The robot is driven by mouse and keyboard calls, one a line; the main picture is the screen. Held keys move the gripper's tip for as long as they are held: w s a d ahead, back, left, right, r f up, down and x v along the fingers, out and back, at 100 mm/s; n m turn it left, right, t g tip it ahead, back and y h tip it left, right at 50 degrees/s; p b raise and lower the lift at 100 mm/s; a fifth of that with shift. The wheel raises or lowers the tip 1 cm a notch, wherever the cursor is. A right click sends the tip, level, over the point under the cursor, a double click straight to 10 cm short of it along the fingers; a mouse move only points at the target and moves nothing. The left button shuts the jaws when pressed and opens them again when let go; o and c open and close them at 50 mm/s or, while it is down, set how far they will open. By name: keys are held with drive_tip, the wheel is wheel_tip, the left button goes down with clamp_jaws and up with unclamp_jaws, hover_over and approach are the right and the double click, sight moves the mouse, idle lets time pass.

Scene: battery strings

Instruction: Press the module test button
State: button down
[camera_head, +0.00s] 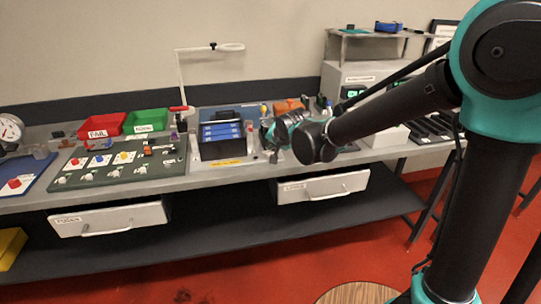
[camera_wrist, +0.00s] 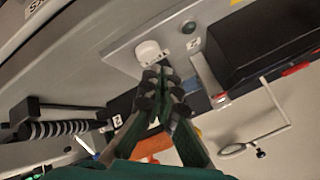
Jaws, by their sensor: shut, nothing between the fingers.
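In the wrist view a pale plate (camera_wrist: 122,50) carries a white rounded, button-like part (camera_wrist: 150,50) and a smaller dark green round part (camera_wrist: 189,28). A small white label (camera_wrist: 194,44) sits by the green one; I cannot tell for certain which is the module test button. My gripper (camera_wrist: 165,78) is shut and empty, with its fingertips right by the white part. Whether they touch it I cannot tell. In the head view my gripper (camera_head: 272,139) is over the bench, right of the black holder (camera_head: 223,151) with blue modules (camera_head: 222,131); the buttons are not distinguishable there.
The grey bench (camera_head: 215,178) holds a red FAIL bin (camera_head: 101,126), a green bin (camera_head: 146,121) and a dark green board (camera_head: 118,177) on the left. Orange parts (camera_head: 288,105) stand behind my gripper. A lamp (camera_head: 181,80) rises at the back.

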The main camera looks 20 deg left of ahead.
drive_tip(key=shift+f, duration=0.1)
idle(0.3)
drive_tip(key=shift+f, duration=0.35)
drive_tip(key=shift+f, duration=0.5)
idle(0.8)
drive_tip(key=shift+r, duration=0.95)
drive_tip(key=shift+r, duration=2.5)
